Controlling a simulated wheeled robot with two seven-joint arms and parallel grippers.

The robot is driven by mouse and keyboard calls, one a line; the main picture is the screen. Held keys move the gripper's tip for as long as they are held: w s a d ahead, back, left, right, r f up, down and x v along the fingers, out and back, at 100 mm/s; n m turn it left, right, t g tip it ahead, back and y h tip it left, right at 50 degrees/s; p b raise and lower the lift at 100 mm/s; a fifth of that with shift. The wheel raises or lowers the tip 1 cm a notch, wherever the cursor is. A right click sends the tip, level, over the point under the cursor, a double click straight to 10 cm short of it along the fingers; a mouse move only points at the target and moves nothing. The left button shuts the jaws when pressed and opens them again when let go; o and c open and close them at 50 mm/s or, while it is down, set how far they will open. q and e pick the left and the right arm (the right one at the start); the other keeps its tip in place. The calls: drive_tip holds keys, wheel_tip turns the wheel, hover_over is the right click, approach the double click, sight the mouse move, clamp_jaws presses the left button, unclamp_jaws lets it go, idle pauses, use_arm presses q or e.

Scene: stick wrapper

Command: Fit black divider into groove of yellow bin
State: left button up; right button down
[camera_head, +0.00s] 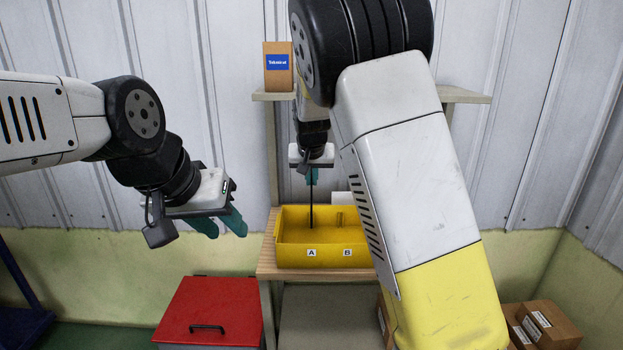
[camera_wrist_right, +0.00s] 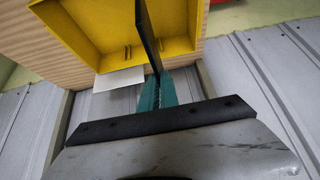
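The yellow bin (camera_head: 290,259) stands on the wooden table, with labels A and B on its front wall. In the right wrist view the bin (camera_wrist_right: 85,30) shows small paired ribs (camera_wrist_right: 127,52) forming a groove on its wall. My right gripper (camera_head: 312,177) is above the bin, its teal fingers shut on the black divider (camera_head: 312,207). The divider is upright, seen edge-on, and reaches down into the bin's opening, left of the middle. It also shows in the right wrist view (camera_wrist_right: 147,35). Whether its lower edge touches the bin is unclear. My left gripper (camera_head: 220,223) is open and empty, left of the bin.
The wooden table (camera_head: 266,262) holds the bin, with a white item (camera_head: 341,198) behind it. A red-lidded box (camera_head: 210,305) stands at lower left. A shelf (camera_head: 465,95) with a cardboard box (camera_head: 278,75) is behind. More cardboard boxes (camera_head: 545,325) are at lower right.

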drive_tip(key=shift+f, duration=2.9)
wheel_tip(320, 180, down, 7)
idle(2.0)
drive_tip(key=c, duration=1.5)
unclamp_jaws()
drive_tip(key=shift+c, duration=0.2)
drive_tip(key=shift+s, duration=0.1)
drive_tip(key=v, duration=0.7)
drive_tip(key=shift+s+r, duration=0.2)
drive_tip(key=shift+r, duration=0.1)
